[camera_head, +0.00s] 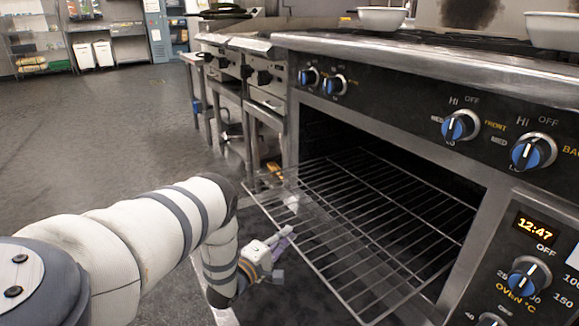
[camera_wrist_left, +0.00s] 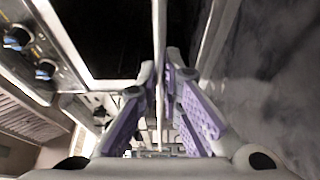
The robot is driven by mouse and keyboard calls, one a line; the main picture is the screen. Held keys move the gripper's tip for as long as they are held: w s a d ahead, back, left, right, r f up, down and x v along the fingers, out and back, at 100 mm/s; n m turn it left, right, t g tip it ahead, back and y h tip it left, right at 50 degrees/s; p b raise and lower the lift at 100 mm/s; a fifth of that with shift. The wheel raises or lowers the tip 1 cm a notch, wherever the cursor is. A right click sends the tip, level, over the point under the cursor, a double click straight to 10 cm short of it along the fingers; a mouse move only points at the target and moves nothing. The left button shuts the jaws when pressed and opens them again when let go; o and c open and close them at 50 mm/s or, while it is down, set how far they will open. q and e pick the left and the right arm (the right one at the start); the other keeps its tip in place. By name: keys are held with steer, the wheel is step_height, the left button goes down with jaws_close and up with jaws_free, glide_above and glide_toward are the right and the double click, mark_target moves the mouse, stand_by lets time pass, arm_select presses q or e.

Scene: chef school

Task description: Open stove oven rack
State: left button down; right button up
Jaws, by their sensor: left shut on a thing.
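The oven rack (camera_head: 365,215) is a wire grid that sticks out of the dark open oven cavity of the stove (camera_head: 480,205). My left gripper (camera_head: 283,238) is at the rack's front edge, its arm coming in from the left. In the left wrist view, the purple-padded fingers of my left gripper (camera_wrist_left: 162,100) are shut on the rack's front bar (camera_wrist_left: 159,50), which runs up the picture between them. The rack's far end lies inside the dark cavity. My right gripper is not in view.
Blue control knobs (camera_head: 460,126) line the stove front, and an oven display (camera_head: 535,229) sits at the right. Pots (camera_head: 381,18) stand on the stove top. Other cooking units (camera_head: 268,80) stand farther back. The grey floor (camera_head: 110,130) to the left is clear.

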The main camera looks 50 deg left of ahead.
arm_select(q)
steer(key=shift+s+a, duration=0.1)
steer(key=shift+s, duration=0.85)
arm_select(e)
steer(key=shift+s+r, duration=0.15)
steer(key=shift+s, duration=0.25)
arm_select(q)
steer(key=c, duration=1.8)
jaws_free()
steer(key=shift+o, duration=0.2)
steer(key=v, duration=1.2)
